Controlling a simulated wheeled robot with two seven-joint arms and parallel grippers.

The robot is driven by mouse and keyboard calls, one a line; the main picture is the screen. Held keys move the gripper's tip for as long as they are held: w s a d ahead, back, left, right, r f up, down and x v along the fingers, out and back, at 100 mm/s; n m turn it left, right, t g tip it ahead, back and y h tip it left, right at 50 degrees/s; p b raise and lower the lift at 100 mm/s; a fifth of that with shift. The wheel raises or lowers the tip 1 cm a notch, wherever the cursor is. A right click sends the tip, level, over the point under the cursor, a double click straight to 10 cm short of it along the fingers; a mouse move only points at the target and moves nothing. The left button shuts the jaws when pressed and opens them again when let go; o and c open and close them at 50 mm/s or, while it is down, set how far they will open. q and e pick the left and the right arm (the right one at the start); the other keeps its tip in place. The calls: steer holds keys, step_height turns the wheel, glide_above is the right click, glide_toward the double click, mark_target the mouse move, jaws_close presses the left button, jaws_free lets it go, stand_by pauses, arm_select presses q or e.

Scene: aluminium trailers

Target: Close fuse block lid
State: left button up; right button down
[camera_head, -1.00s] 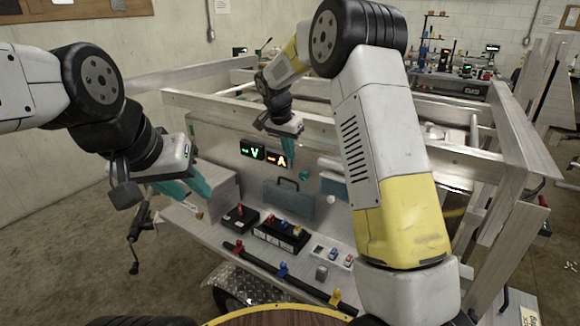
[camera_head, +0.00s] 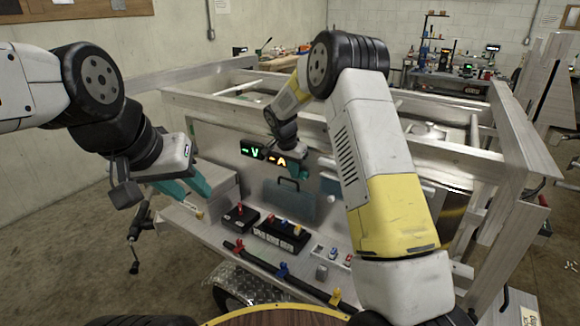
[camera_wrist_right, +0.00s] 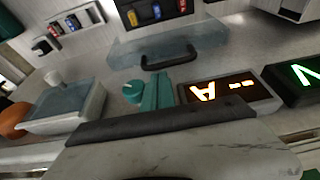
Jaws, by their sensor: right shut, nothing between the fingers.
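The fuse block (camera_head: 280,235) is a black base with coloured fuses on the trailer's shelf. Its translucent blue lid (camera_head: 278,208) with a black handle stands raised behind it, against the panel. The right wrist view also shows the lid (camera_wrist_right: 195,47) and the fuse block (camera_wrist_right: 155,12). My right gripper (camera_head: 301,172) is shut and empty, just above the lid's upper right. In its wrist view the teal fingers (camera_wrist_right: 158,88) point toward the handle; contact cannot be told. My left gripper (camera_head: 191,188) is open and empty over the grey box at left.
Lit V and A displays (camera_head: 265,155) are on the panel beside my right gripper. A teal knob (camera_wrist_right: 132,91) is close to its fingers. Another box with a translucent cover (camera_wrist_right: 65,105) is nearby. A smaller black block (camera_head: 240,216) stands left of the fuse block.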

steer(key=shift+s+a, duration=0.1)
steer(key=shift+s+a+t, duration=0.3)
steer(key=s+a+f, duration=0.5)
steer(key=s+a, duration=0.1)
steer(key=s, duration=0.3)
steer(key=shift+a+t+h, duration=0.25)
steer(key=shift+t+h, duration=0.05)
steer(key=shift+h, duration=0.1)
steer(key=shift+s, duration=0.1)
stand_by(0.9)
